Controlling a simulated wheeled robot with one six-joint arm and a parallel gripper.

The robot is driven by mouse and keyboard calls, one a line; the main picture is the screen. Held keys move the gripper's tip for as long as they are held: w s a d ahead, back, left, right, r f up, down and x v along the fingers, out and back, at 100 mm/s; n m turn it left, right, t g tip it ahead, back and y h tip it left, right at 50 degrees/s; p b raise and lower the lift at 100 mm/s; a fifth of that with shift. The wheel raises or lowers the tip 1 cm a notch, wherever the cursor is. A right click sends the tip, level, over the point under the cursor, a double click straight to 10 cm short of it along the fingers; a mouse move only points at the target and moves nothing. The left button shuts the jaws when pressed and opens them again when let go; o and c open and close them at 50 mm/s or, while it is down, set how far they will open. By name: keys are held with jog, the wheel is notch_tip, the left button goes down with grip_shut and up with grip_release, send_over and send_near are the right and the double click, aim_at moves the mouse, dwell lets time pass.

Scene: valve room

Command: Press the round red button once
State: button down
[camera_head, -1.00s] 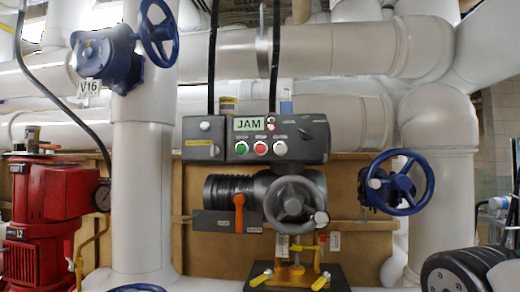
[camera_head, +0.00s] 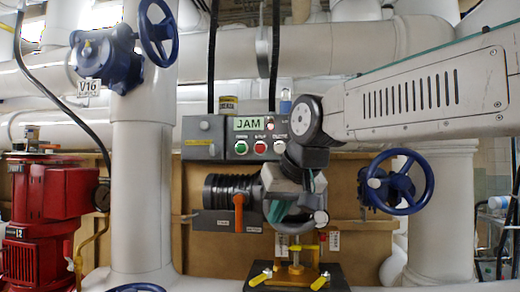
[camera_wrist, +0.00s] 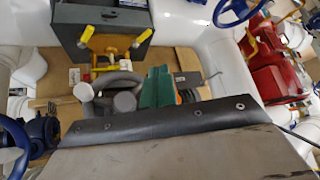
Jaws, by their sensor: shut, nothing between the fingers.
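The round red button (camera_head: 260,147) is in the head view, in the middle of a row on the grey control box (camera_head: 217,125). A green button (camera_head: 241,147) is to its left and a pale-rimmed button (camera_head: 280,147) to its right. My gripper (camera_head: 277,208) hangs below the buttons, in front of the grey handwheel, apart from the red button. Its teal fingers (camera_wrist: 157,86) show shut and empty in the wrist view. The red button cannot be made out in the wrist view. My arm hides the box's right part.
A display reading JAM (camera_head: 248,124) sits above the buttons. Below are an orange lever (camera_head: 239,210) and yellow-handled fittings (camera_head: 320,281). A blue handwheel (camera_head: 402,182) is at right and a red pump (camera_head: 45,190) at left. The wrist view shows the grey handwheel (camera_wrist: 112,82).

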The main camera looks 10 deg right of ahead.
aim_at(261, 144)
jog(key=w+a+r+t+y, duration=0.1)
jog(key=w+r+t, duration=0.1)
jog(key=r, duration=0.5)
jog(key=w+a+r+t, duration=0.2)
jog(key=w+r, duration=0.2)
jog(key=r, duration=0.3)
jog(key=shift+a+r+m+y, duration=0.3)
jog(key=shift+m+y, duration=0.1)
jog(key=shift+w, duration=0.1)
jog(key=shift+w+d, duration=0.45)
jog(key=shift+w, duration=0.95)
jog(key=shift+w+d, duration=0.45)
jog(key=shift+w, duration=0.95)
jog(key=shift+w+d, duration=0.45)
jog(key=shift+w, duration=0.95)
jog(key=shift+w, duration=0.1)
jog(key=shift+w+d, duration=0.15)
jog(key=shift+w, duration=0.1)
